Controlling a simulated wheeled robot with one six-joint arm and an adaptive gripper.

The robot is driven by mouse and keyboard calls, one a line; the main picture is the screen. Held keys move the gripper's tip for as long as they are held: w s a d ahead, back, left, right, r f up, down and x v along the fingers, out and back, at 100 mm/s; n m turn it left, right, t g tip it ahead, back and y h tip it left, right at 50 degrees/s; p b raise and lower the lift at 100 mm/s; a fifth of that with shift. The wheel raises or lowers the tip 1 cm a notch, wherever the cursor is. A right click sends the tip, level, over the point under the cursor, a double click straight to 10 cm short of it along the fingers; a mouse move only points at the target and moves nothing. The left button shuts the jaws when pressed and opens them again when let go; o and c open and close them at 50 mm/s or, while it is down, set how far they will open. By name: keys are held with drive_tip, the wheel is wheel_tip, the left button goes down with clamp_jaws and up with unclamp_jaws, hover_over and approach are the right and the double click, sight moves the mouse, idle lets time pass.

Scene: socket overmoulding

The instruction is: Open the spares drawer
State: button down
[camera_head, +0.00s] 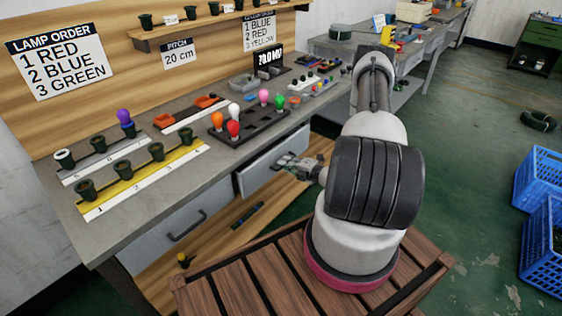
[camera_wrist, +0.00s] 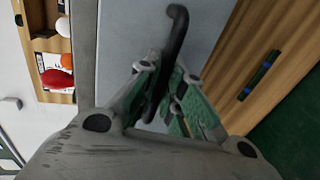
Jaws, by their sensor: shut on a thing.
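A grey drawer front (camera_head: 259,173) sits under the bench top, to the right of a second drawer (camera_head: 158,226) that has a dark bar handle. My gripper (camera_head: 290,161) is at the right drawer's front. In the wrist view my gripper (camera_wrist: 165,95) is shut on a dark, curved handle (camera_wrist: 178,30), with its green-and-grey fingers on both sides of it. The drawer's grey face (camera_wrist: 128,35) fills the area behind the handle. No drawer inside is clearly visible. I cannot read a label on the drawer.
The bench top (camera_head: 120,232) above holds a dark tray of coloured bulbs (camera_head: 250,132) and a yellow strip with several dark sockets (camera_head: 150,180). A wooden lower board (camera_head: 225,225) lies below the drawers. A slatted wooden platform (camera_head: 235,290) is under my arm. Blue crates (camera_head: 540,185) stand at the right.

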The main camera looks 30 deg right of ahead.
drive_tip(key=f+v, duration=0.3)
drive_tip(key=v, duration=1.1)
drive_tip(key=s+f+v, duration=0.1)
drive_tip(key=f+v, duration=0.2)
drive_tip(key=v, duration=1.2)
drive_tip(key=shift+s+d, duration=0.25)
drive_tip(key=shift+s, duration=0.2)
drive_tip(key=shift+f, duration=0.1)
drive_tip(key=c, duration=1.8)
unclamp_jaws()
drive_tip(key=v, duration=1.2)
